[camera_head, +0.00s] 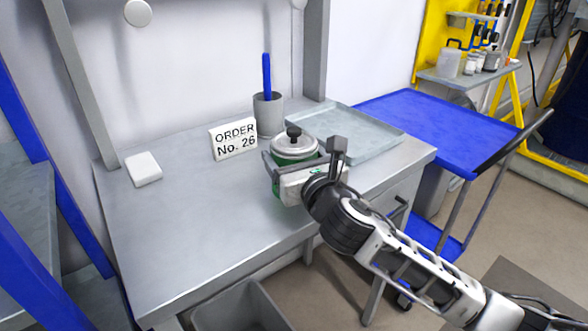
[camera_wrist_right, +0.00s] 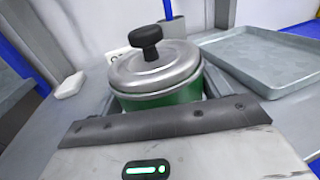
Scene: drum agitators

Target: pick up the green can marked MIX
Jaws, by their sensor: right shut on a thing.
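The green can (camera_head: 287,156) has a silver lid with a black knob and stands upright over the grey metal table. In the right wrist view the can (camera_wrist_right: 160,97) fills the middle, just beyond the gripper body. My right gripper (camera_head: 291,161) reaches in from the right and is shut on the can, its fingers on either side of it. The can's lower part is mostly hidden by the gripper, and no MIX marking shows. I cannot tell whether the can's base touches the table. My left gripper is not in view.
An order sign (camera_head: 233,139) reading No. 26 and a grey cup (camera_head: 268,115) with a blue stick stand behind the can. A grey tray (camera_head: 385,131) lies right of it. A white block (camera_head: 143,168) lies at left. The table's front left (camera_head: 190,230) is clear. A blue cart (camera_head: 440,125) stands right.

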